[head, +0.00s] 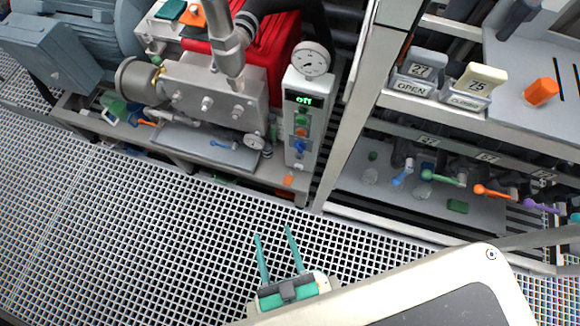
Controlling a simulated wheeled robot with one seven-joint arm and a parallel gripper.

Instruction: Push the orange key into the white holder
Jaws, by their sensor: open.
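An orange block (193,16) shows at the top left beside a teal block (171,9), both at the top of a white housing (160,28) that looks like the white holder. I cannot tell how deep the orange block sits in it. A second orange piece (541,91), six-sided, lies on the grey shelf at the right, near dark slots. I cannot tell for certain which is the key. My gripper (273,232) is open and empty, its two teal fingers apart over the floor grating, well away from both orange pieces.
A pump body (205,95) and a grey panel with a green "off" display (303,99) and gauge stand at the left. A metal post (352,110) separates them from the right rack, with number tags and coloured valve handles. The grating floor (130,230) is clear.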

